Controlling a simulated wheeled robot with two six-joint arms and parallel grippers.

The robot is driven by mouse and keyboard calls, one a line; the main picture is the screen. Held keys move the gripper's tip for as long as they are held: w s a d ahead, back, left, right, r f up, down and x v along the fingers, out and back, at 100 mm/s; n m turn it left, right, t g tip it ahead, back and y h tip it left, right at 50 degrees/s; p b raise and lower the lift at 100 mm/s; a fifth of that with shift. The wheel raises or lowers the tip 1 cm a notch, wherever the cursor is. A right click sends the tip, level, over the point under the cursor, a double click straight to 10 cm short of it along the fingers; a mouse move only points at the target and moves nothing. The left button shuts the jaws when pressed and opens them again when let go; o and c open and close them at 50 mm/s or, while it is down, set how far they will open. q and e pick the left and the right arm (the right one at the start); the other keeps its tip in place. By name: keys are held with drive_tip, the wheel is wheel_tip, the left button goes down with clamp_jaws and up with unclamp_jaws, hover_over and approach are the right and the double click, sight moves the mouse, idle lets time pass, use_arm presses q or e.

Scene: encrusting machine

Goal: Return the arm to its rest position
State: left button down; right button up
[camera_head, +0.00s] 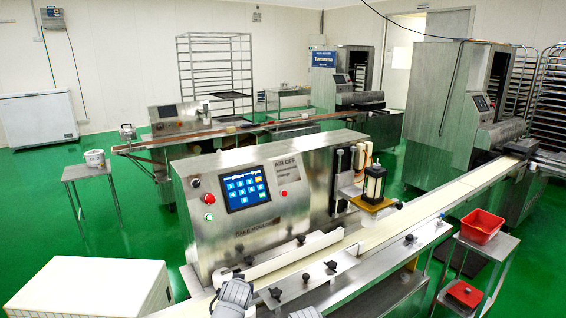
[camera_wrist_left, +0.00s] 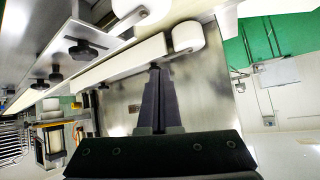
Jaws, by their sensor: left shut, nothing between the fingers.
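My left gripper (camera_wrist_left: 156,72) shows in the left wrist view, with its two dark fingers shut together and nothing between them. The fingertips point toward the machine's steel front and the white conveyor guide (camera_wrist_left: 122,60); I cannot tell how far apart they are. In the head view a grey arm part of mine shows at the bottom edge, in front of the encrusting machine (camera_head: 345,165); the gripper fingers cannot be made out there. The machine's control screen (camera_head: 244,187) is lit blue. My right gripper is not in view.
The conveyor belt (camera_head: 395,225) runs from the bottom centre to the upper right, with black knobs along its guides. A white box (camera_head: 95,290) stands at the bottom left. A red bin (camera_head: 481,226) sits on a steel stand at the right. Green floor is open at the left.

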use_arm(q)
drive_tip(key=s+d+f+m+g, duration=0.1)
drive_tip(key=s+d+f+g, duration=0.1)
drive_tip(key=s, duration=0.6)
drive_tip(key=s+d+f+m+g, duration=0.1)
drive_tip(key=s+d+f+g, duration=0.2)
drive_tip(key=s, duration=0.5)
drive_tip(key=s+d+f+m+g, duration=0.2)
drive_tip(key=s+g, duration=0.3)
drive_tip(key=s, duration=0.3)
drive_tip(key=shift+s+d+f, duration=0.25)
drive_tip(key=shift+d+f, duration=0.1)
drive_tip(key=shift+d, duration=0.3)
